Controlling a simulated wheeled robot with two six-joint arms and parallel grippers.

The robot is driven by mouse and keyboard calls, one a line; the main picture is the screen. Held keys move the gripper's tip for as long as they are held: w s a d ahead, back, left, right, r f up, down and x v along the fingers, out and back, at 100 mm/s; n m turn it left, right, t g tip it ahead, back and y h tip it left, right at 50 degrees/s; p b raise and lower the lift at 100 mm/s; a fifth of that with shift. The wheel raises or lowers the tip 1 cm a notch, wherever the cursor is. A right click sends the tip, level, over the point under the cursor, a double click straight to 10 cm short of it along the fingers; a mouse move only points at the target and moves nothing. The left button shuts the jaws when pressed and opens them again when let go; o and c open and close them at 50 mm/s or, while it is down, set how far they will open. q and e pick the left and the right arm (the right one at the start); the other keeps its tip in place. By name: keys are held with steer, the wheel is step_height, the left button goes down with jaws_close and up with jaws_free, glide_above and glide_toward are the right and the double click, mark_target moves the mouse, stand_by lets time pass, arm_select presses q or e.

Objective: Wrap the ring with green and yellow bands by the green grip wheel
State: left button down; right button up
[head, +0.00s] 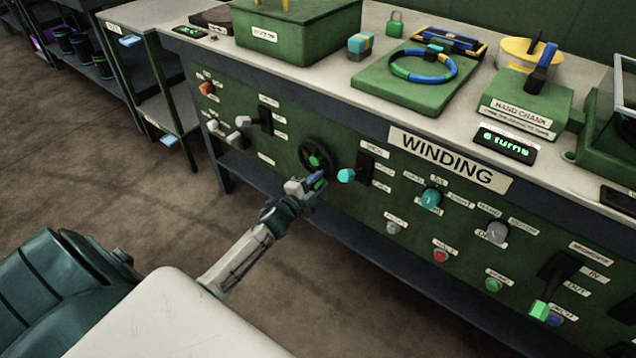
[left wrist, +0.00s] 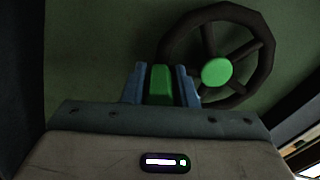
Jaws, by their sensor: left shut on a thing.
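The ring (head: 428,79), blue with green and yellow bands, lies on a green block (head: 402,94) on the bench top. The dark handwheel (head: 327,149) with a green hub is on the green front panel, below the bench top; it also shows in the left wrist view (left wrist: 267,50). My left gripper (head: 317,181) is at the wheel's lower rim. In the left wrist view its blue fingers (left wrist: 160,84) are shut on the wheel's green grip (left wrist: 160,86), left of the hub. My right gripper is not in view.
The panel has a WINDING sign (head: 452,160), a cyan-tipped lever (head: 346,175) just right of the wheel, and several knobs and buttons. A lit turns display (head: 507,145) and a hand crank block (head: 530,100) stand right of the ring. Open floor (head: 90,180) lies left.

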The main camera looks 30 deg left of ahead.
arm_select(q)
steer(key=shift+d+r, duration=0.1)
steer(key=shift+d, duration=0.05)
steer(key=c, duration=1.5)
jaws_free()
steer(key=o, duration=0.3)
steer(key=shift+d, duration=0.1)
steer(key=shift+o, duration=0.2)
